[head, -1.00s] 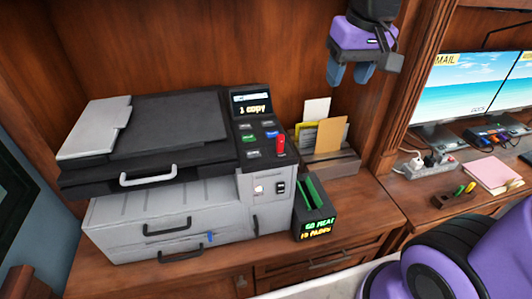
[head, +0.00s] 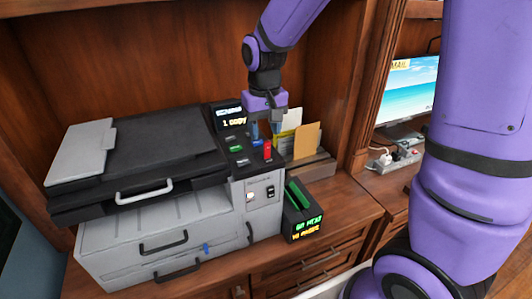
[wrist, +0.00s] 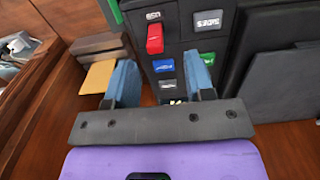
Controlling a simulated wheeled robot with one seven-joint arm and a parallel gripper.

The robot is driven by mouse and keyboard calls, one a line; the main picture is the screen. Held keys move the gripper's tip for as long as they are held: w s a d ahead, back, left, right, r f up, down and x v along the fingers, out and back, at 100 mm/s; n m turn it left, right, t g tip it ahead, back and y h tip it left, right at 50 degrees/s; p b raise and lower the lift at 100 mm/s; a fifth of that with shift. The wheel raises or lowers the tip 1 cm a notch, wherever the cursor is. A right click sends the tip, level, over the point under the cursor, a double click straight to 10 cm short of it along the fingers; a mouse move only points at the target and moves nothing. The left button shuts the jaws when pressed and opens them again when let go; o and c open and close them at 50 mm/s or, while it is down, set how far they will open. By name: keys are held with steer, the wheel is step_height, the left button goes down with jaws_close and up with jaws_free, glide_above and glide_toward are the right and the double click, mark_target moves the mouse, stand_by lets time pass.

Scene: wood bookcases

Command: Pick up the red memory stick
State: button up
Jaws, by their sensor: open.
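The red memory stick (head: 267,149) stands in the control panel at the right of the printer (head: 160,165). It also shows in the wrist view (wrist: 155,39), below a label that looks like "USB" and beyond the fingertips. My gripper (head: 265,130) is over the panel, behind and just above the stick in the head view. Its two blue fingers (wrist: 162,72) are spread apart with nothing between them. The stick lies ahead of the gap, slightly left of its middle. I cannot tell whether a finger touches the panel.
A wooden holder (head: 310,170) with envelopes stands right of the panel. A black box (head: 302,225) with a green item and lit text sits in front of it. Coloured buttons (wrist: 163,66) surround the stick.

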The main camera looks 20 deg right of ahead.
mark_target(266, 148)
steer(key=shift+d+f, duration=0.15)
steer(key=shift+f, duration=1.4)
steer(key=shift+d+f, duration=0.1)
steer(key=shift+f, duration=1.4)
jaws_close()
